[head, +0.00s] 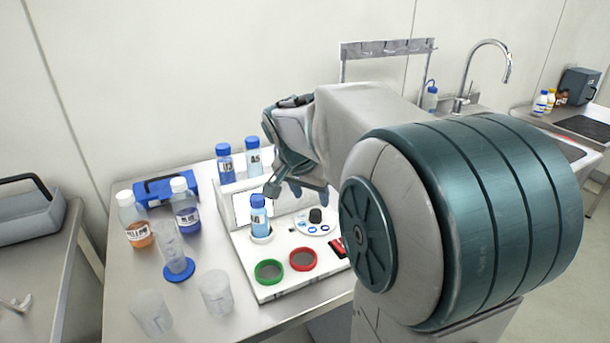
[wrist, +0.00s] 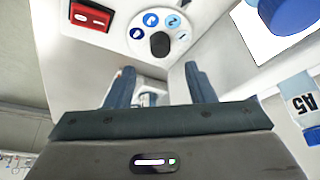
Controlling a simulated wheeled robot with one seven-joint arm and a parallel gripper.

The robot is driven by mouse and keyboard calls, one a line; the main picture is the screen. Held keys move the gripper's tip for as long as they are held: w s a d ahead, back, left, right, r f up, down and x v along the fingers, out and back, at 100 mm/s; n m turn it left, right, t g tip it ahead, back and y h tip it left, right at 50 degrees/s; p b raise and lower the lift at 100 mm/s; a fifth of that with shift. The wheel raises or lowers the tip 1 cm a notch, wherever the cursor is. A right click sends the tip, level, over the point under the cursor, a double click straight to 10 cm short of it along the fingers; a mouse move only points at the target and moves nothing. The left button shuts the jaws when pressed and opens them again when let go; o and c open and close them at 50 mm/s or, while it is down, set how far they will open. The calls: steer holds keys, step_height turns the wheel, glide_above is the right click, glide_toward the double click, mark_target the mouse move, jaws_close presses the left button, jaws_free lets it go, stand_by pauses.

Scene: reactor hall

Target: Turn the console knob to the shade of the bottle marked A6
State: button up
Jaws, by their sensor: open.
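The black console knob (head: 316,214) stands on a round white dial (head: 306,228) with blue shade spots around it. The wrist view shows the knob (wrist: 160,43) just beyond my fingertips, with the dial's blue spots (wrist: 151,19) varying in shade. My gripper (wrist: 157,72) is open and empty; its fingers are apart and not around the knob. In the head view my gripper (head: 296,190) hangs above the console. A pale blue bottle (head: 254,160) at the back has a label that looks like A5 or A6. A darker bottle (head: 224,164) stands beside it.
A blue-capped bottle (head: 260,224) stands in the console's socket, near the gripper. Green (head: 268,271) and red (head: 303,259) rings and a red switch (wrist: 92,15) are on the console. Bottles of orange (head: 136,232) and blue (head: 186,217) liquid and clear beakers (head: 215,292) stand left.

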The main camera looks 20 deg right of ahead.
steer(key=v, duration=0.7)
steer(key=s+a+f+n+y+p, duration=0.1)
steer(key=s+a+f+n+p, duration=0.1)
steer(key=s, duration=0.5)
steer(key=s+a+f+n+y+p, duration=0.2)
steer(key=s+a+f+n+p, duration=0.1)
steer(key=s+a+f+n, duration=0.2)
steer(key=s+a+n, duration=0.2)
steer(key=s+n, duration=0.1)
steer(key=shift+s+f+y, duration=0.25)
steer(key=shift+f+y, duration=0.05)
steer(key=shift+a, duration=0.1)
